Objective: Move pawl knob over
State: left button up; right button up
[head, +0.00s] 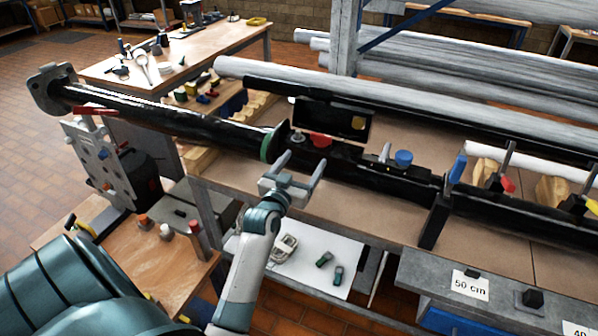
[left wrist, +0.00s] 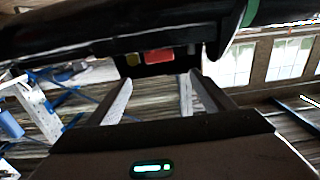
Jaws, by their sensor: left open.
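A long black mast (head: 180,119) runs across the head view, with a green ring (head: 267,146) near its middle. Just right of the ring, a red knob (head: 321,140) sits on the black housing, and a blue round knob (head: 403,158) stands further right. I cannot tell for sure which is the pawl knob. My left gripper (head: 303,163) is open and empty, just in front of the mast below the red knob. In the left wrist view its fingers (left wrist: 156,82) point at the dark mast, with a red part (left wrist: 159,56) beyond them.
An upright black plate (head: 333,117) with a yellow spot stands behind the red knob. Grey pipes (head: 400,97) lie behind on a rack. A white board (head: 308,268) with small tools lies below the mast. A wooden bench (head: 150,262) stands at the lower left.

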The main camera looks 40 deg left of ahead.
pick_arm(q)
jog(key=shift+v, duration=1.2)
jog(key=s+d+f+m+g+h+b, duration=0.1)
jog(key=s+d+f+g, duration=0.15)
jog(key=f, duration=1.05)
jog(key=s+d+f+g+h, duration=0.15)
jog(key=d+f, duration=0.25)
jog(key=f, duration=0.8)
jog(key=s+d+f+m+g+h+b, duration=0.1)
jog(key=s+d+f+g, duration=0.2)
jog(key=f, duration=1)
jog(key=s+d+f+m+g+b, duration=0.1)
jog(key=s+d+f+g, duration=0.25)
jog(key=s+f, duration=0.9)
jog(key=s+d+f+m+g+b, duration=0.15)
jog(key=s+d+f, duration=0.35)
jog(key=s+f, duration=0.75)
jog(key=s+f+g, duration=0.2)
jog(key=s+f, duration=0.1)
jog(key=s, duration=0.9)
jog(key=s+f+g, duration=0.2)
jog(key=s+f, duration=0.2)
jog(key=s, duration=0.7)
jog(key=shift+s+d+f+m+h, duration=0.25)
jog(key=shift+s+d+m+h, duration=0.1)
jog(key=shift+s+h, duration=0.1)
jog(key=shift+w, duration=0.1)
